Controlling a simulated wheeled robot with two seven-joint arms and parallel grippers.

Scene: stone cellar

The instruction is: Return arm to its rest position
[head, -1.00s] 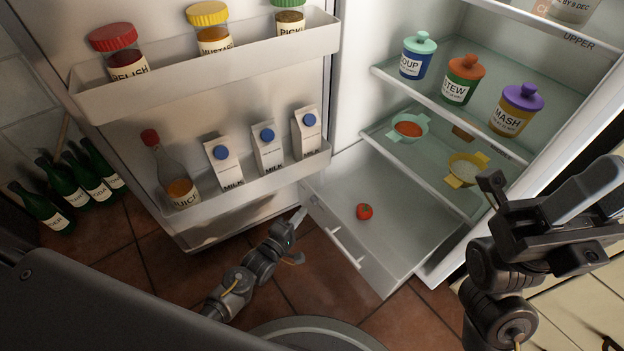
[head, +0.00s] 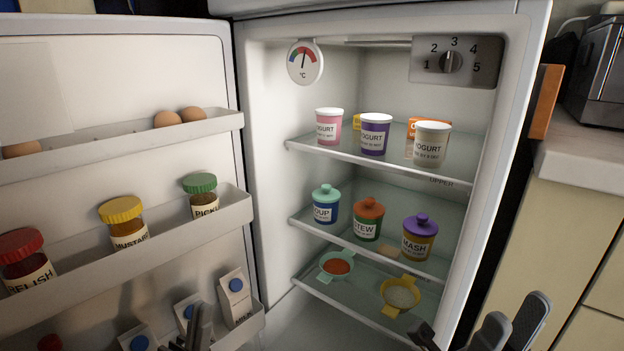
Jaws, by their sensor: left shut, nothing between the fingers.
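My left gripper (head: 199,327) shows at the bottom edge in front of the milk cartons in the door. It is shut and empty, and its lower part is cut off by the frame. My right gripper (head: 510,322) shows as grey finger parts at the bottom right, in front of the cream cabinet.
The fridge door (head: 130,80) stands open at left, its racks holding jars, eggs and milk cartons (head: 236,300). Shelves hold yogurt pots (head: 375,135), lidded jars (head: 368,220) and two bowls (head: 401,296). A counter (head: 585,155) is at right.

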